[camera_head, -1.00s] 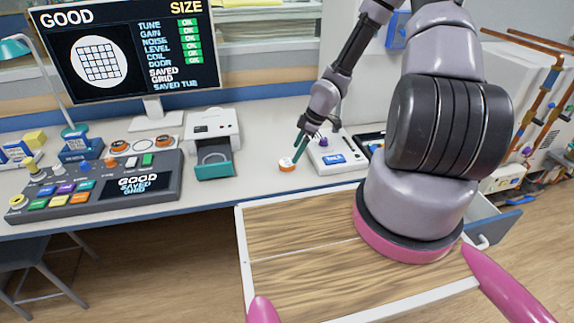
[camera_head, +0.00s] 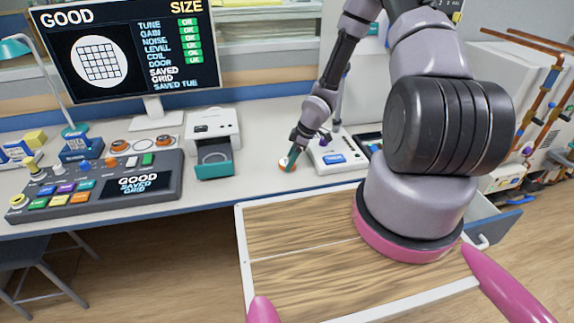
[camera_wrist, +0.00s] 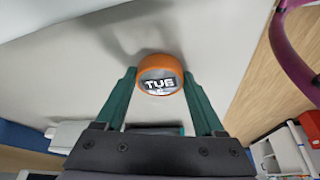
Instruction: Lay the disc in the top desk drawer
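The disc (camera_head: 285,163) is a small orange-rimmed puck on the desk, right of the white device with the teal tray. In the wrist view the disc (camera_wrist: 161,76) shows a dark label with white letters like "TUE". My gripper (camera_head: 291,159) is down at the disc. In the wrist view its green fingers (camera_wrist: 160,80) stand on either side of the disc, very close to its rim; I cannot tell whether they press on it.
A white device (camera_head: 212,126) with a pulled-out teal tray (camera_head: 213,168) stands left of the disc. A white box with a blue label (camera_head: 333,159) stands close on the right. A button console (camera_head: 95,187) and a monitor (camera_head: 125,55) are farther left. Bare desk lies between device and disc.

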